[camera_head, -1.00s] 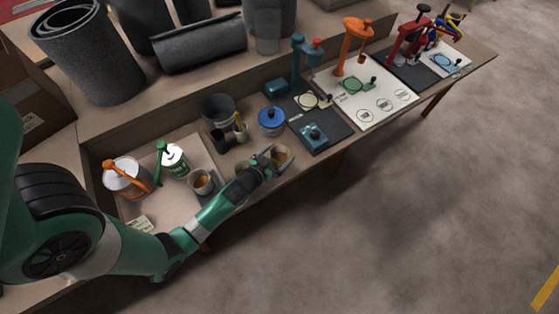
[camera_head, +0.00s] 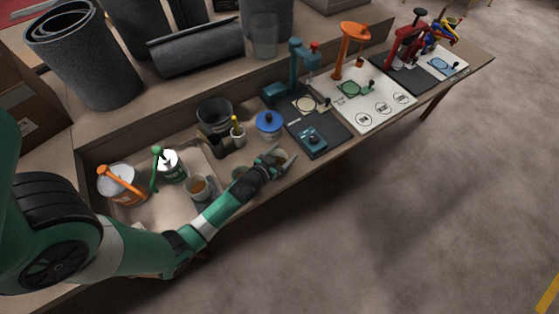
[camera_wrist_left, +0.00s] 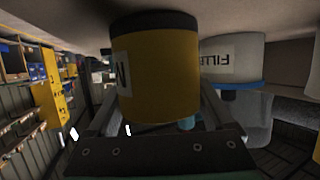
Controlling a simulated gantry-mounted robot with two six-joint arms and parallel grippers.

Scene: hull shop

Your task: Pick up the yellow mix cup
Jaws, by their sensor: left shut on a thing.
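The yellow mix cup (camera_wrist_left: 160,75) fills the middle of the left wrist view, between my two fingers. It has a dark band at one end and a white label with a partly visible letter. In the head view only a small part of the cup (camera_head: 281,155) shows past the fingers, at the bench's front edge. My left gripper (camera_head: 281,165) is shut on the cup; it also shows in the left wrist view (camera_wrist_left: 158,125). I cannot tell whether the cup touches the bench. My right gripper is not in view.
A white tin with a blue lid (camera_head: 268,127) stands just behind the held cup. Another cup (camera_head: 240,173) is partly behind my arm, and a cup with orange contents (camera_head: 197,188) is further left. A dark mat with a teal device (camera_head: 313,138) lies to the right.

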